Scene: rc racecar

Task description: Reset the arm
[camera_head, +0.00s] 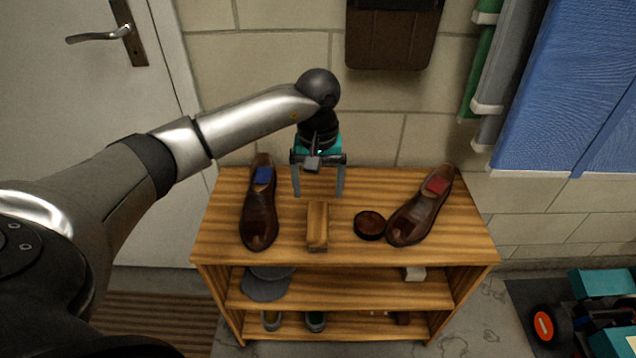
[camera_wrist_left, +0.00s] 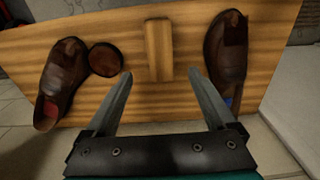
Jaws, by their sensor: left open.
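My left arm (camera_head: 245,122) reaches in from the left of the head view, over the wooden shelf unit (camera_head: 360,190). My left gripper (camera_head: 319,192) points down above the back part of the shelf top, open and empty. In the left wrist view its two fingers (camera_wrist_left: 160,75) are spread, with a wooden brush-like block (camera_wrist_left: 158,48) beyond and between them, apart from both. The block also shows in the head view (camera_head: 317,224). My right gripper is in neither view.
Two brown leather shoes, one at left (camera_head: 259,215) and one at right (camera_head: 415,215), stand on the shelf top. A round dark tin (camera_head: 369,225) sits beside the right one. A door (camera_head: 80,100) is at left.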

